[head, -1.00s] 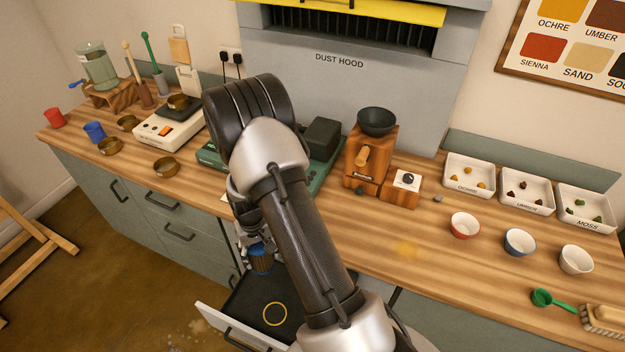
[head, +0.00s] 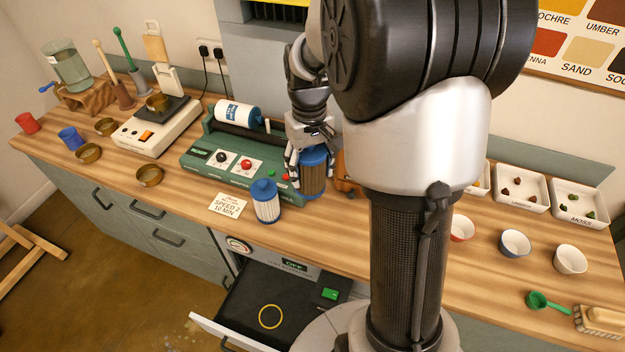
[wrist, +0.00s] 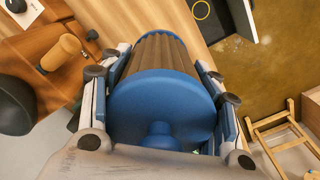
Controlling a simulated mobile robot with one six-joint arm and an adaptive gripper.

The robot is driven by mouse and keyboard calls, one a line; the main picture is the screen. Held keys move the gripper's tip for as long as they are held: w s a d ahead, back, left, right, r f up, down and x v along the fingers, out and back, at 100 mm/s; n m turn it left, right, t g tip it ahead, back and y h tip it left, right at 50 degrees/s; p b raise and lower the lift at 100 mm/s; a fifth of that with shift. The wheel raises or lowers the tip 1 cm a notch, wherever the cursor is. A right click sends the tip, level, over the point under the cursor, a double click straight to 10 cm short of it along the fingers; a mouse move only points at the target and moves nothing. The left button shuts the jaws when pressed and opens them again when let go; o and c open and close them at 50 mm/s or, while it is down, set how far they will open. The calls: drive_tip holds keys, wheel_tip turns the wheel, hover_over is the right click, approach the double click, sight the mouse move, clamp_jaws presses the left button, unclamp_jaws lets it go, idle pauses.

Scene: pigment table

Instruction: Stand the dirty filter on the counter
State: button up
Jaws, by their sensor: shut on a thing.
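My gripper (head: 312,165) is shut on the dirty filter (head: 313,178), a cylinder with brown pleats and blue end caps. The dirty filter is upright at the counter's (head: 395,232) surface, right of the green roller machine. I cannot tell whether its base touches the wood. In the wrist view the filter (wrist: 158,100) fills the middle, its blue cap towards the camera, with fingers on both sides. A clean filter (head: 266,203), with white pleats and blue caps, stands at the counter's front edge, left of my gripper.
The green machine (head: 232,175) with a white jar (head: 238,113) on its rollers is left of the gripper. A wooden grinder (wrist: 55,55) is close by. Below, an open drawer (head: 232,335) holds a yellow ring (head: 270,316). A speed card (head: 229,204) lies left of the clean filter.

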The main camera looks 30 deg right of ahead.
sight(303, 187)
wheel_tip(303, 187, down, 20)
drive_tip(key=b, duration=0.5)
drive_tip(key=shift+r, duration=0.2)
drive_tip(key=shift+s, duration=0.1)
drive_tip(key=shift+f, duration=0.25)
drive_tip(key=o, duration=1.2)
drive_tip(key=shift+r, duration=0.2)
wheel_tip(303, 187, up, 12)
drive_tip(key=p, duration=0.3)
drive_tip(key=shift+t, duration=0.5)
drive_tip(key=a+r, duration=0.1)
drive_tip(key=r, duration=0.1)
drive_tip(key=s+a+r, duration=0.1)
drive_tip(key=r, duration=0.1)
drive_tip(key=a+r, duration=0.1)
drive_tip(key=r, duration=0.1)
drive_tip(key=shift+s, duration=0.3)
drive_tip(key=s+a+r+t, duration=0.1)
drive_tip(key=s+a+r, duration=0.2)
drive_tip(key=s, duration=0.3)
drive_tip(key=s+a+r+n+t, duration=0.1)
drive_tip(key=s+a+r, duration=0.2)
drive_tip(key=s+r, duration=0.1)
drive_tip(key=s+a+r+t, duration=0.1)
drive_tip(key=s+a+r, duration=0.3)
drive_tip(key=s, duration=0.3)
drive_tip(key=shift+s+t, duration=0.3)
